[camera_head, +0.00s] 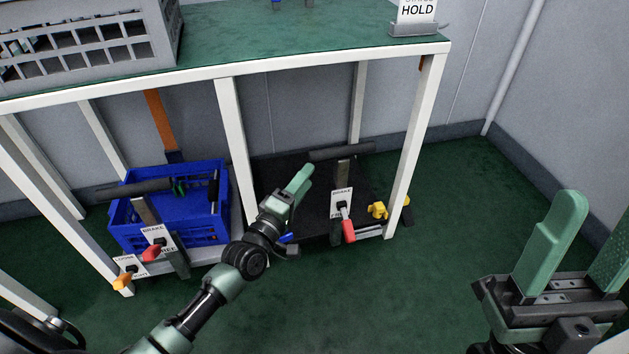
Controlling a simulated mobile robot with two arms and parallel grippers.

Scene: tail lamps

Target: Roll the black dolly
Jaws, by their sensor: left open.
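The black dolly (285,187) stands on the floor under the table, right of the middle leg. It has a dark handle bar (341,152), a white BRAKE card (341,200) and a red-tipped lever (348,231) at its front. My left gripper (300,180) is open, over the dolly's left part, left of the handle bar and the lever. Its fingers overlap in this view, and I cannot tell whether they touch the dolly. My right gripper (598,215) is open and empty at the lower right, away from the dolly, partly cut off by the picture edge.
A blue crate (180,212) sits on another dolly with levers, left of the middle leg. The white-framed table (230,69) bears a grey crate (80,45) and a HOLD sign (417,12). Its right front leg (414,140) stands beside the dolly. Green floor (440,250) is clear to the right.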

